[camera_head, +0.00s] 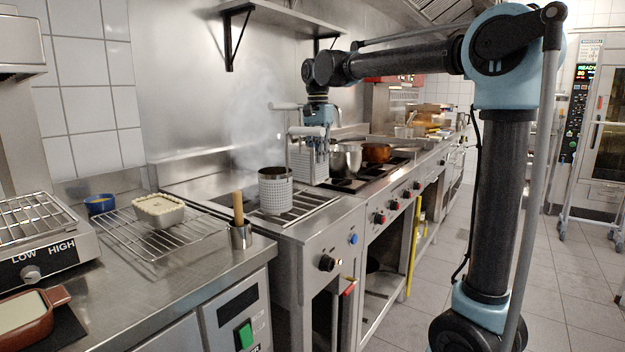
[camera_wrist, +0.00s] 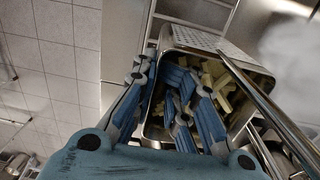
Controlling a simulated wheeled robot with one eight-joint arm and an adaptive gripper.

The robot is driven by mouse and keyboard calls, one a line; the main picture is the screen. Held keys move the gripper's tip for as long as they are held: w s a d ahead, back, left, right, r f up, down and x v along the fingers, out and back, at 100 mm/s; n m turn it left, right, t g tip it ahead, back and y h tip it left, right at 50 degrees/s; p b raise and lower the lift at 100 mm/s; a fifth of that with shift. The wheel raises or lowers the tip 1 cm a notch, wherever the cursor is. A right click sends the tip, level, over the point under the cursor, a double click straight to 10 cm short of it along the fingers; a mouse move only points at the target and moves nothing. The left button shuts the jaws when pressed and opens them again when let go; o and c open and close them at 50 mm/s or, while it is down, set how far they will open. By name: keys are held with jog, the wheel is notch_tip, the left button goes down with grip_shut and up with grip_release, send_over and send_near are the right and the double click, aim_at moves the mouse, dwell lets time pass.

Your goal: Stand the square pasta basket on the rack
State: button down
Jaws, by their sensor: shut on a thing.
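The square pasta basket (camera_head: 306,164) is perforated metal and hangs upright from my gripper (camera_head: 322,150) beside the hob in the head view. In the wrist view the basket (camera_wrist: 212,40) holds cut pasta pieces (camera_wrist: 207,72). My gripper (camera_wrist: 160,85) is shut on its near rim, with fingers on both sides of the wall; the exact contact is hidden. The head view does not settle whether the basket's bottom touches anything. A wire rack (camera_head: 135,241) lies on the left counter, carrying a pale rectangular dish (camera_head: 159,210).
A round perforated basket (camera_head: 275,192) stands on the slatted grate (camera_head: 306,209). A steel bowl (camera_head: 345,160) and copper pot (camera_head: 376,153) are right of my gripper. A small pot with a wooden handle (camera_head: 240,232) stands near the counter edge. A blue bowl (camera_head: 99,204) is behind the rack. Steam rises behind.

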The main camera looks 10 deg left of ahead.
aim_at(319, 170)
jog(key=shift+f, duration=2.8)
jog(key=c, duration=1.5)
grip_release()
jog(key=shift+f, duration=0.1)
jog(key=shift+o, duration=0.2)
notch_tip(319, 170, up, 12)
